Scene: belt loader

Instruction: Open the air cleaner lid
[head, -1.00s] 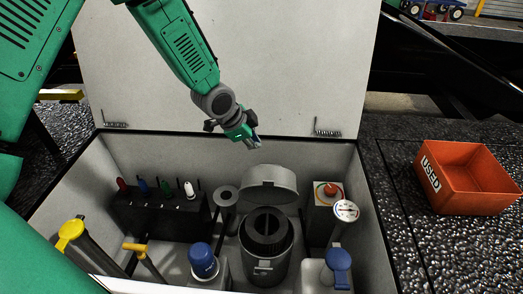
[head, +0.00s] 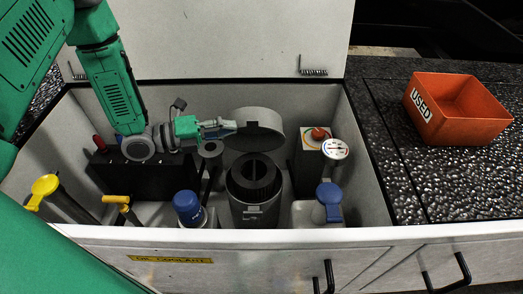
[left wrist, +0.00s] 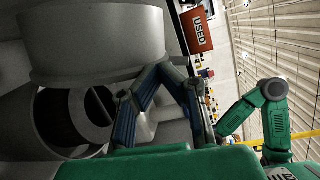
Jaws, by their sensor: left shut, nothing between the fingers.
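The air cleaner (head: 254,210) is a dark grey canister standing in the open white compartment. Its round grey lid (head: 262,128) stands tilted up behind the mouth, and a dark ribbed filter (head: 254,174) shows inside. My left gripper (head: 234,126) is shut and empty, its tips at the lid's left edge; I cannot tell whether they touch. In the left wrist view the lid (left wrist: 92,42) fills the upper left, with the open canister mouth (left wrist: 72,118) below it. The shut fingers (left wrist: 162,72) are just right of the lid. My right gripper is not in view.
Around the canister stand a blue-capped bottle (head: 188,208), a jug with a blue cap (head: 328,200), a box with an orange knob (head: 316,148) and a round gauge (head: 335,149). An orange USED bin (head: 460,112) sits on the black surface at right.

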